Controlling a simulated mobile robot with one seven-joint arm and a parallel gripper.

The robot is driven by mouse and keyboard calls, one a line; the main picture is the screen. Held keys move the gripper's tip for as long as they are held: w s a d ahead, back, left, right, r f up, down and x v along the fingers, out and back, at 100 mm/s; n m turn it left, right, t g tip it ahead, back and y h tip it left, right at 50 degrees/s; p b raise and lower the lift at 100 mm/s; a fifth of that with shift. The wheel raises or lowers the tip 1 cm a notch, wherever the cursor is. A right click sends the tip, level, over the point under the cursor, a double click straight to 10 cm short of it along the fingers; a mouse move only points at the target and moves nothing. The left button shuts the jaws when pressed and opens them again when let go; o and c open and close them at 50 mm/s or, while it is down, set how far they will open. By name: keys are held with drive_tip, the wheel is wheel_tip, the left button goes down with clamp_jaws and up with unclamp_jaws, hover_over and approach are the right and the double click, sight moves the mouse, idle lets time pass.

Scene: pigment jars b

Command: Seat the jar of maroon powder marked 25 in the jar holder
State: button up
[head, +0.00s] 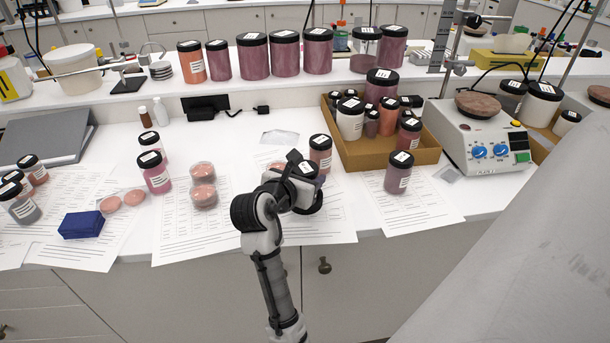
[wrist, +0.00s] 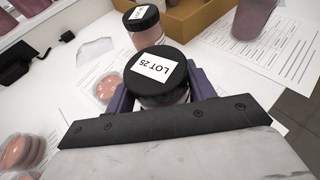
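The jar marked LOT 25 (wrist: 158,72) has a black lid with a white label, and a little of its pinkish body shows below. In the wrist view it sits between the purple fingers of my gripper (wrist: 160,98), which press close on both sides. In the head view my gripper (head: 301,189) is above the front of the white bench, and the jar is mostly hidden behind it. A dark blue block (head: 82,225) lies on the bench at left; I cannot tell whether it is the jar holder. No other clear holder shows.
Beyond my gripper stands another black-lidded jar (head: 320,152). A cardboard tray (head: 375,155) of several jars is behind it to the right, with a lone jar (head: 398,172) in front. Stacked pink dishes (head: 203,195) and a pink jar (head: 154,176) stand left. Papers cover the front.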

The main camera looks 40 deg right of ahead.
drive_tip(key=o, duration=0.6)
drive_tip(key=shift+c, duration=0.2)
drive_tip(key=shift+a, duration=0.1)
drive_tip(key=b+v, duration=0.2)
drive_tip(key=v, duration=1.1)
drive_tip(key=shift+s+a+r, duration=0.15)
drive_tip(key=shift+s+a, duration=0.1)
